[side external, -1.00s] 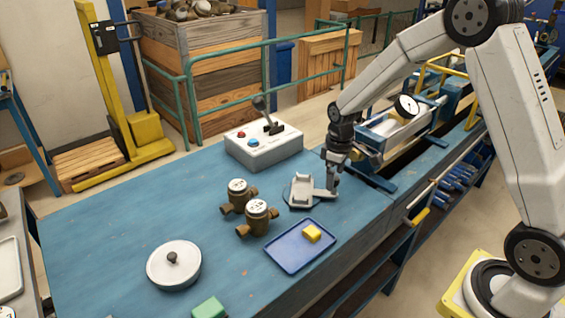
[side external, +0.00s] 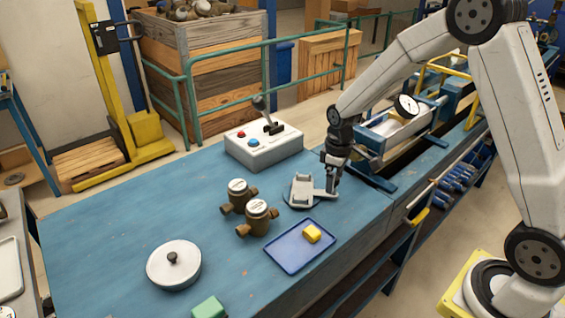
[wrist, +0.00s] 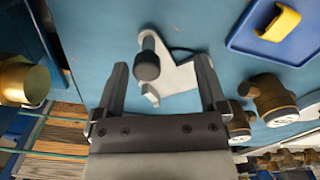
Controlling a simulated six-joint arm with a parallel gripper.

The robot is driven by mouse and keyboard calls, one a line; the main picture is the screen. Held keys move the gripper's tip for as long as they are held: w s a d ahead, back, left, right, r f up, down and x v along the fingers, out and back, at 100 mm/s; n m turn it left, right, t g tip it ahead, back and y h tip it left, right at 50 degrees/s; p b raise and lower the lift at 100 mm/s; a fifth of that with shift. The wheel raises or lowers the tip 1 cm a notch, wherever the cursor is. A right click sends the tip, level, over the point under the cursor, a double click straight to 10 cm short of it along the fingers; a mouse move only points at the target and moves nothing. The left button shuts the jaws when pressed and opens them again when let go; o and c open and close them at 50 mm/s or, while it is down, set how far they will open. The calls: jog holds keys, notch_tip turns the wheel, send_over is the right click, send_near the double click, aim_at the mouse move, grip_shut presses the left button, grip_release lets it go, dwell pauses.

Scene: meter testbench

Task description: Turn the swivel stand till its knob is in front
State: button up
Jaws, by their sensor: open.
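The swivel stand (side external: 302,188) is a light grey cradle on a dark round base on the blue bench. Its arm points right in the side view, toward my gripper (side external: 334,178). In the wrist view, the black knob (wrist: 147,65) stands on the end of the grey stand arm (wrist: 180,78). My gripper (wrist: 162,70) is open, with one finger on each side of the knob. The knob appears nearer the left finger, with no clear contact. In the side view my gripper largely hides the knob.
Two brass meters (side external: 257,217) stand left of the swivel stand. A blue tray (side external: 285,258) with a yellow block (side external: 312,233) lies in front of it. A control box (side external: 263,147) is behind.

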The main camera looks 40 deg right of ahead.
jog(key=shift+s+a, duration=0.1)
jog(key=shift+a, duration=0.1)
jog(key=shift+s+a, duration=0.2)
jog(key=shift+a, duration=0.3)
dwell(0.4)
jog(key=shift+s+a, duration=0.2)
jog(key=shift+a, duration=0.2)
jog(key=shift+a, duration=0.25)
jog(key=shift+s+a, duration=0.15)
jog(key=shift+a, duration=0.35)
